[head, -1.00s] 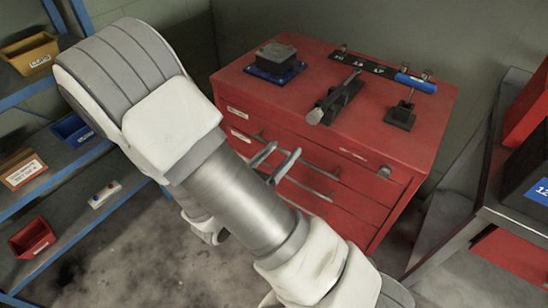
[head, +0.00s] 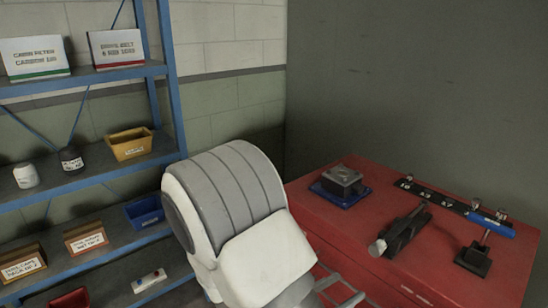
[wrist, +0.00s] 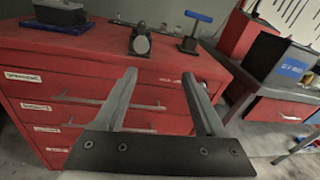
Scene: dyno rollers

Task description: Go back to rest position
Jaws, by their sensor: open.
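My gripper shows in the wrist view (wrist: 160,95), with its two fingers apart and nothing between them. It is in front of the drawers of a red tool cabinet (wrist: 165,75) and apart from them. In the head view my gripper's fingers (head: 340,290) show at the bottom edge, partly hidden by my white and grey arm. The red cabinet (head: 325,215) stands to the right of my arm in that view.
On the cabinet top are a grey block on a blue tray (head: 340,184), a dark clamp-like tool (head: 400,232) and a blue-handled tool (head: 490,225). A blue shelf (head: 90,185) with bins stands left. A bench with a black-and-blue box (wrist: 280,60) stands right.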

